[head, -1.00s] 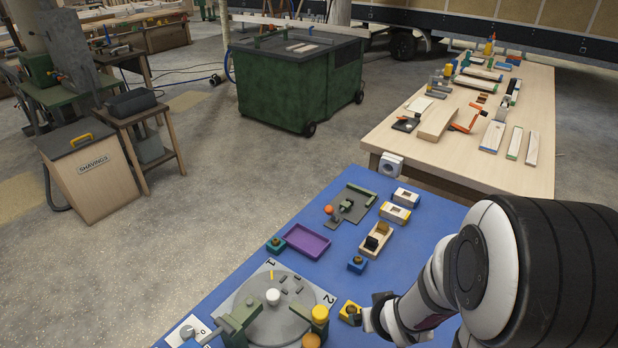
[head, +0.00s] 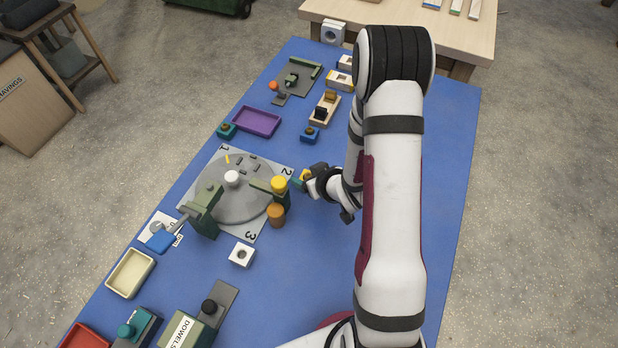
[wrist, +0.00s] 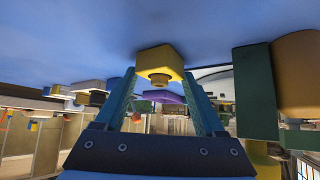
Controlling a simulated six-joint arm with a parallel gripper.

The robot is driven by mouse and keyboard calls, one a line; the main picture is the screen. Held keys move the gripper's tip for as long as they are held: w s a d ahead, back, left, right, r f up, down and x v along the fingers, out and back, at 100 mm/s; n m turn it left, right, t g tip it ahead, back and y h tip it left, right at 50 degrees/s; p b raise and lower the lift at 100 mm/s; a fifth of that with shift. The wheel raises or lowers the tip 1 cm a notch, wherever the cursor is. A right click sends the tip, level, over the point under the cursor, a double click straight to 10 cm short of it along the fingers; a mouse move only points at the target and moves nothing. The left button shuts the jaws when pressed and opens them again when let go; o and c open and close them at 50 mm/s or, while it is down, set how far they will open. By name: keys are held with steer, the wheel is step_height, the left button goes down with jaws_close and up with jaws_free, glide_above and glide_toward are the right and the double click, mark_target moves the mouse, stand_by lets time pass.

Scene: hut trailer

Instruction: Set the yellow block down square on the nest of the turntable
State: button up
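The yellow block (wrist: 160,62), with a short brown round knob, is on the blue table, right of the turntable. In the head view the yellow block (head: 306,174) is partly hidden by my gripper (head: 302,180). In the wrist view, the teal fingers of my gripper (wrist: 160,75) reach either side of the block, tips close to its sides; I cannot tell whether they press on it. The grey round turntable (head: 240,204) sits on a pale plate marked 1, 2, 3. Small dark raised bars (head: 252,163) stand on its far part, beside a yellow mark.
A green post with a yellow cap (head: 279,184) and an orange-brown cylinder (head: 276,213) stand between turntable and gripper. A green clamp (head: 205,210) stands at the turntable's left. A purple tray (head: 257,121) and a blue block (head: 310,134) lie beyond. Table right of my arm is clear.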

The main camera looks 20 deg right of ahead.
jaws_close()
